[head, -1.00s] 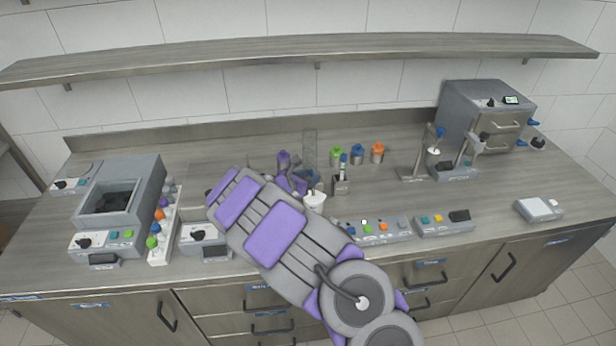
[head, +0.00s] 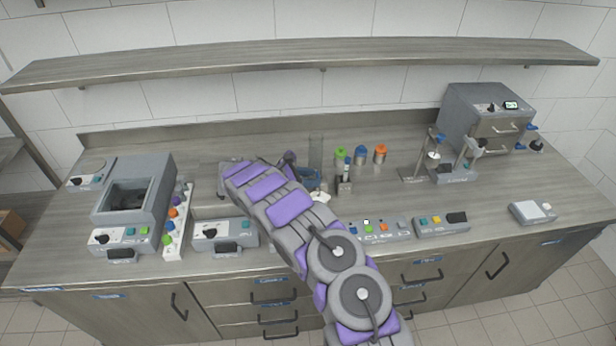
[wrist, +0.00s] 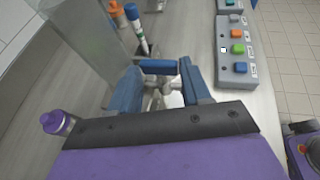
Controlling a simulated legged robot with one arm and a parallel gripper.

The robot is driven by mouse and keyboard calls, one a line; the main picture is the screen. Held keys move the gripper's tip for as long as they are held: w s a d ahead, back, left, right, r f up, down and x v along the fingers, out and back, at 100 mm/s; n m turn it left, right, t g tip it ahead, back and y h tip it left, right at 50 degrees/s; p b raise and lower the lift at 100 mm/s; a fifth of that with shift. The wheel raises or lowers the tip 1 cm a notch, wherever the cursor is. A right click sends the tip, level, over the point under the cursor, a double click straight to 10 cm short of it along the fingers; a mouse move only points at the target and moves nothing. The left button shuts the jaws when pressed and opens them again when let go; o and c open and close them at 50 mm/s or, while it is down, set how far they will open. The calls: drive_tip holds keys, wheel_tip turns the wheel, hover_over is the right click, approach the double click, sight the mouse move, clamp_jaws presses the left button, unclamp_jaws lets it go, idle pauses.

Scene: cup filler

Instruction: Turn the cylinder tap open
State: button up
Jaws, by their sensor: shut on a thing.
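My gripper (wrist: 161,76) has two blue fingers, seen in the wrist view, on either side of a short blue bar (wrist: 158,66). The bar looks like the tap handle, and the fingers are shut on it. Silvery metal tap parts (wrist: 157,97) show between the fingers. The tall clear cylinder (wrist: 92,32) stands upright just left of the fingers; it also shows in the head view (head: 316,150). In the head view my arm hides most of the gripper and tap. A white vessel (head: 320,197) shows partly beside the arm.
A pen-like tool in a holder (wrist: 140,35) stands close ahead of the fingers. A button panel (wrist: 233,50) lies to the right. A purple-capped bottle (wrist: 58,122) is at the left. Green, blue and orange-topped jars (head: 361,154) stand behind. Counter at the right is partly clear.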

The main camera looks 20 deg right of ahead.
drive_tip(key=shift+w+d+f+m+g, duration=0.1)
drive_tip(key=shift+w+d+m+g, duration=0.1)
drive_tip(key=shift+m+g, duration=0.35)
